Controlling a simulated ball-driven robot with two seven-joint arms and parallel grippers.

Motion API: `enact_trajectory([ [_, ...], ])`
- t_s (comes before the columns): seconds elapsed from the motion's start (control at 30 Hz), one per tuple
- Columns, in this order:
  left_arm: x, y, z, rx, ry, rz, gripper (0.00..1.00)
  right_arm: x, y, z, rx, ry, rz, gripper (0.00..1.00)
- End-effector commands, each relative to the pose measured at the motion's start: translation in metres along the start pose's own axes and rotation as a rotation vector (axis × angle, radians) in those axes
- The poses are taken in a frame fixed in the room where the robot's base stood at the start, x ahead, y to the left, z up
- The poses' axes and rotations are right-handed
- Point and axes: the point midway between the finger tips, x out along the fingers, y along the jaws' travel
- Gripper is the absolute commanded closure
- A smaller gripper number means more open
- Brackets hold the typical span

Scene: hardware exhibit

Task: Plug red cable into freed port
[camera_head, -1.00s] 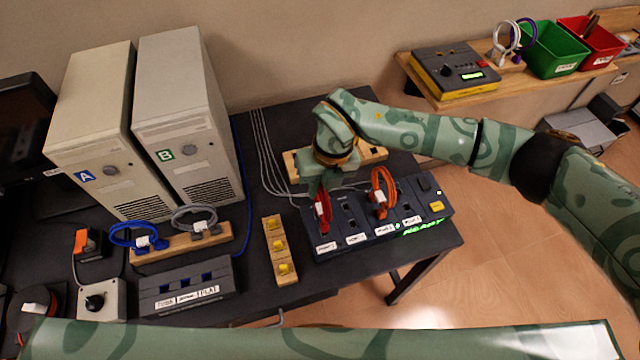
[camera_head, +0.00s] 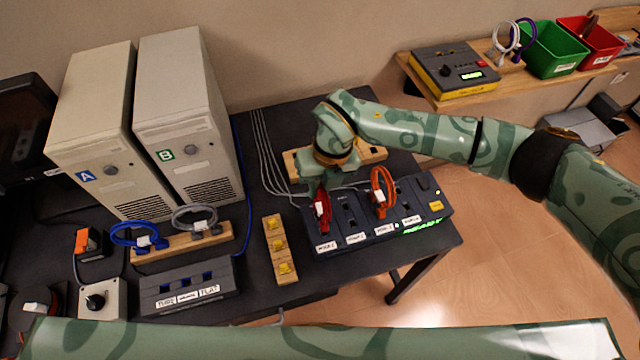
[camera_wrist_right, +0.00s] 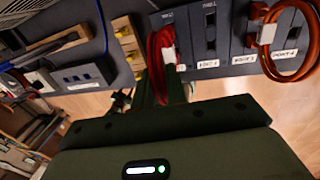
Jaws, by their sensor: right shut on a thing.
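The red cable (camera_head: 322,211) is a small loop with a white tag, upright at the leftmost slot of the dark port box (camera_head: 350,224). My right gripper (camera_head: 318,186) is shut on it from above. In the right wrist view the red cable (camera_wrist_right: 161,50) is at the gripper's (camera_wrist_right: 160,85) fingers, over the leftmost port. Whether its plug is fully seated cannot be told. An orange cable (camera_head: 383,192) stands in the third port. The second port beside the red cable shows empty. My left gripper is not in view.
A wooden block with yellow pieces (camera_head: 275,222) stands just left of the box. A wooden strip (camera_head: 370,154) lies behind it. Blue and grey cables sit on a rack (camera_head: 190,246) at left, near two computer towers (camera_head: 180,100). My green arm link crosses the front.

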Motion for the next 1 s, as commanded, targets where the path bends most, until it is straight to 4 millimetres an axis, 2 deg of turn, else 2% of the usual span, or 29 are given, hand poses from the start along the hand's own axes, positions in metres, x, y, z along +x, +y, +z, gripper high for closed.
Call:
enact_trajectory([
  [1.0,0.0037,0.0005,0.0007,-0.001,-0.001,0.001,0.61,0.0074,-0.0017,0.0003,0.0,0.0,0.0,1.0],
])
